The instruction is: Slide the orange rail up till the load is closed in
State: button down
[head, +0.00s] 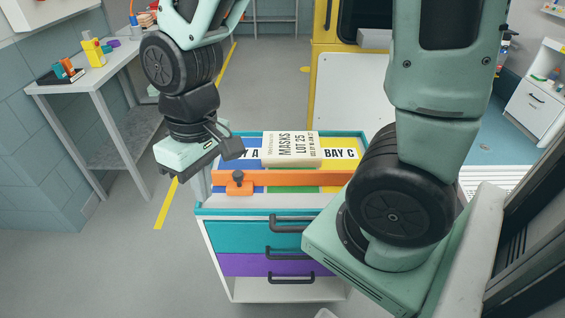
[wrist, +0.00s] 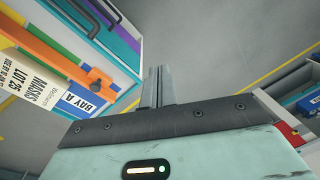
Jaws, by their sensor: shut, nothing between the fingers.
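The orange rail (head: 300,178) lies across the top of the drawer cart, on the near side of the load. A dark knob on an orange clamp (head: 238,182) sits at its left end; the clamp also shows in the wrist view (wrist: 97,82). The load is a cream box marked MASKS LOT 25 (head: 290,149), on the cart top between the BAY A and BAY C labels. Whether rail and box touch I cannot tell. My gripper (head: 233,149) is shut and empty above the cart's left side, apart from the knob; its fingers show together in the wrist view (wrist: 157,88).
The cart (head: 262,238) has teal and purple drawers with dark handles. A grey side table (head: 100,75) with small items stands left. A yellow-framed unit (head: 325,60) is behind the cart. Open floor (head: 110,255) lies left of the cart.

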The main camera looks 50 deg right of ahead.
aim_at(292, 156)
jog(key=w+d+f+m, duration=0.3)
jog(key=w+d+f, duration=0.1)
jog(key=w+d, duration=0.25)
jog(key=d+f+m+b, duration=0.1)
jog(key=d+f+m, duration=0.25)
jog(key=d, duration=0.55)
jog(key=d+f+m+h+b, duration=0.1)
jog(key=d+f+m, duration=0.25)
jog(key=d, duration=0.45)
jog(key=d+f+m+b, duration=0.1)
jog(key=d+f+m, duration=0.25)
jog(key=d, duration=0.55)
jog(key=shift+n, duration=0.45)
jog(key=f+p, duration=0.1)
jog(key=f, duration=0.9)
jog(key=shift+s+f+p, duration=0.1)
jog(key=shift+s+p, duration=0.1)
jog(key=shift+p, duration=0.1)
jog(key=shift+w+d+r+p, duration=0.2)
jog(key=shift+w+d+p, duration=0.4)
jog(key=shift+w+d, duration=0.3)
jog(key=shift+w+d+f, duration=0.1)
jog(key=shift+w+d, duration=0.3)
jog(key=shift+d, duration=0.15)
jog(key=shift+w+d, duration=0.8)
jog(key=shift+d, duration=0.1)
